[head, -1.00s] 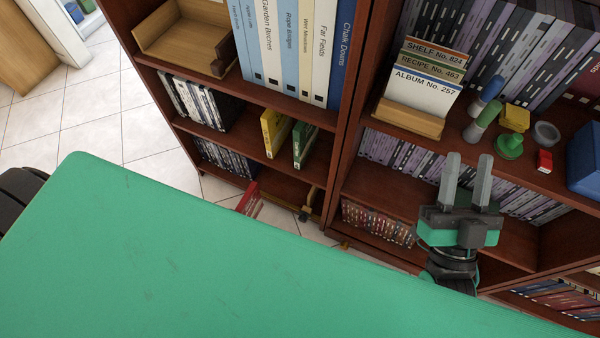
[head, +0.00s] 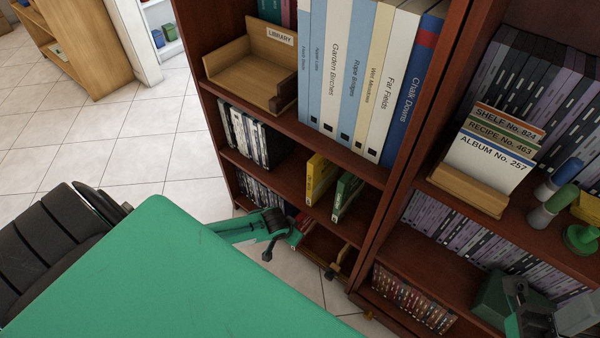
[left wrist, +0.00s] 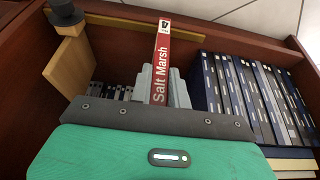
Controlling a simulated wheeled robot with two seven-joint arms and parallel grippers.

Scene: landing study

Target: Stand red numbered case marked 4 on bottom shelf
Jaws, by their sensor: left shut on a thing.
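My left gripper (left wrist: 165,88) is shut on the red case (left wrist: 160,60), whose spine reads "Salt Marsh" with a small mark at its far end. The case stands up between the two grey fingers. In the head view my left gripper (head: 296,222) reaches into the bottom shelf (head: 322,243) of the left bookcase, with a bit of red showing at it. I cannot tell whether the case's lower edge touches the shelf. My right gripper (head: 560,318) is at the lower right, partly cut off, its jaw opening unclear.
Dark blue cases (left wrist: 250,98) stand in a row to the right of the red case, with a gap between. A wooden bookend (left wrist: 70,62) stands to the left. Yellow (head: 321,178) and green (head: 346,195) cases stand on the shelf above. The green surface (head: 170,280) fills the lower left.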

